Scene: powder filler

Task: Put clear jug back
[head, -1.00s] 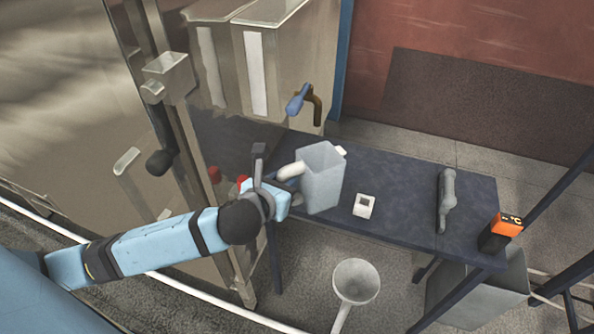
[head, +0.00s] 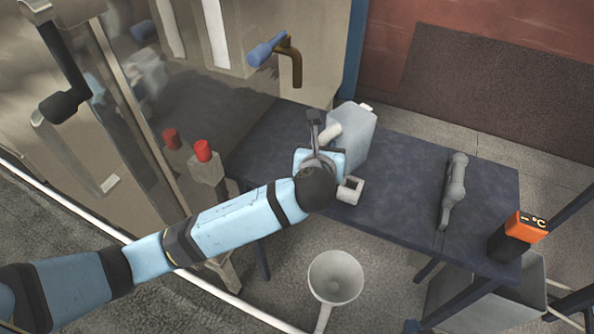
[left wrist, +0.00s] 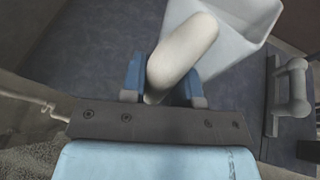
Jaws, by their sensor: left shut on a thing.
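The clear jug (head: 358,132), a grey translucent container with a thick pale handle, is at the back middle of the dark blue table (head: 405,205). My left gripper (head: 322,148) is shut on the jug's handle. The left wrist view shows its blue fingers (left wrist: 165,82) on both sides of the pale handle (left wrist: 184,52), with the jug body (left wrist: 235,30) beyond. The jug looks upright. I cannot tell whether its base touches the table, as my gripper hides the lower part. My right gripper is not in view.
A small white square holder (head: 351,190) is close in front of the jug. A grey tool (head: 454,190) and an orange-black meter (head: 518,234) are on the right. A blue-handled tap (head: 268,48) projects behind left. A funnel (head: 335,277) is below the front edge.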

